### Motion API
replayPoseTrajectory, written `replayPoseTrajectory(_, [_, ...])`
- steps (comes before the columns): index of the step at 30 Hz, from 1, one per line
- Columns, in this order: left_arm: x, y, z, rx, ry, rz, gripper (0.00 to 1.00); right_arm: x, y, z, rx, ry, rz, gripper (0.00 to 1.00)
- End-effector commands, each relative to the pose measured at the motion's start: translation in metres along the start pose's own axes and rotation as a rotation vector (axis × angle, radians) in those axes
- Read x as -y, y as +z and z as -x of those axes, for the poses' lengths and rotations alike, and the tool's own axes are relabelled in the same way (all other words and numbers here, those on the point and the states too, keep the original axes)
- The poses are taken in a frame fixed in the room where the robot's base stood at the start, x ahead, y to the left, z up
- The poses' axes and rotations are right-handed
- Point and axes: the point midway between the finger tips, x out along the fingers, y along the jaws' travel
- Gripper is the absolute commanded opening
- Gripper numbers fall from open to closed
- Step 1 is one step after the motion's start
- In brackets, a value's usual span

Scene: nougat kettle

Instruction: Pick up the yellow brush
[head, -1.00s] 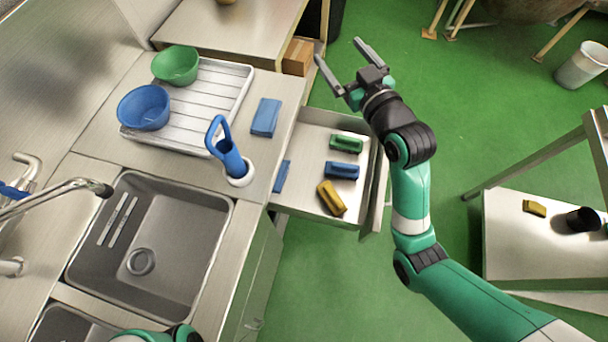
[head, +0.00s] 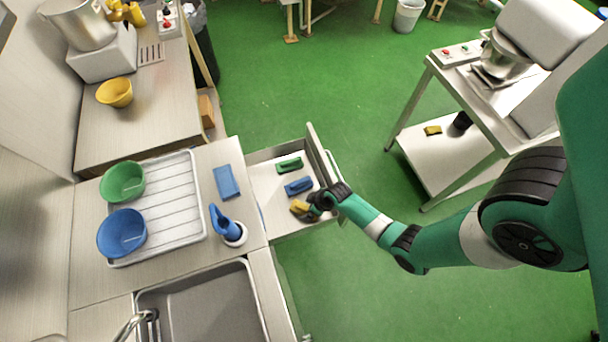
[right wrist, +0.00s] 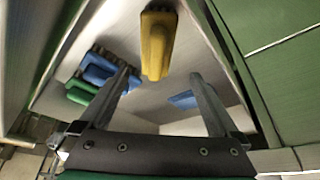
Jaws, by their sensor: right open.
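The yellow brush (head: 298,207) lies in the open drawer (head: 270,219), at its front end in the head view. My right gripper (head: 312,207) is at the drawer, right beside the yellow brush and partly covering it. In the right wrist view the yellow brush (right wrist: 157,45) lies just ahead of the open fingers (right wrist: 160,78), roughly centred between them. The fingers hold nothing. My left gripper is not in view.
A blue brush (head: 299,186) and a green brush (head: 289,165) lie behind the yellow one in the drawer. The drawer walls stand close around my right gripper. A blue-handled tool (head: 228,225) stands on the counter to the left. Green floor is clear beyond the drawer.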

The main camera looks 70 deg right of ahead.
Motion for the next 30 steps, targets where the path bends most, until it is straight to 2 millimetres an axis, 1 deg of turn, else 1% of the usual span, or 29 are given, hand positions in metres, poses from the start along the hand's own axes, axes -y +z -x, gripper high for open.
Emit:
replayPoseTrajectory(1, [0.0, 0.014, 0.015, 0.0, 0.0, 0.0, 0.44, 0.0, 0.003, -0.019, -0.001, 0.0, 0.002, 0.97])
replayPoseTrajectory(3, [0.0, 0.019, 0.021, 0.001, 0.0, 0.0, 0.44, 0.0, 0.002, -0.028, -0.002, 0.0, 0.003, 0.97])
replayPoseTrajectory(5, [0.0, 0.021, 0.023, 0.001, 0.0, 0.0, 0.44, 0.0, 0.001, -0.032, -0.001, 0.0, 0.002, 0.97])
replayPoseTrajectory(10, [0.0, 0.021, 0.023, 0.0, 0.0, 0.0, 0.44, -0.001, 0.0, -0.033, -0.001, 0.001, 0.001, 0.97])
replayPoseTrajectory(14, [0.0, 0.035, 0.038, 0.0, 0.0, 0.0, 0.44, -0.004, 0.002, -0.053, -0.002, 0.001, 0.001, 0.97])
replayPoseTrajectory(15, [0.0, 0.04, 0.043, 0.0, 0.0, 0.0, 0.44, -0.006, 0.003, -0.062, -0.001, 0.001, 0.001, 0.97])
replayPoseTrajectory(18, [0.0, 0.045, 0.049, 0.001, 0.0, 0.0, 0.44, -0.007, 0.001, -0.075, -0.001, 0.0, 0.002, 0.97])
replayPoseTrajectory(21, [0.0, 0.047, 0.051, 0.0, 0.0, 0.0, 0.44, -0.007, 0.0, -0.082, -0.001, 0.0, 0.002, 0.97])
replayPoseTrajectory(27, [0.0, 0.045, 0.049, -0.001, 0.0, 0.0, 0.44, -0.007, -0.001, -0.081, -0.002, 0.001, 0.001, 0.97])
replayPoseTrajectory(29, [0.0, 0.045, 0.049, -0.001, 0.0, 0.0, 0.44, -0.007, -0.001, -0.081, -0.002, 0.001, 0.001, 0.89])
replayPoseTrajectory(30, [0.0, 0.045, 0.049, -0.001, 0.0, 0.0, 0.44, -0.007, -0.001, -0.081, -0.002, 0.001, 0.001, 0.81])
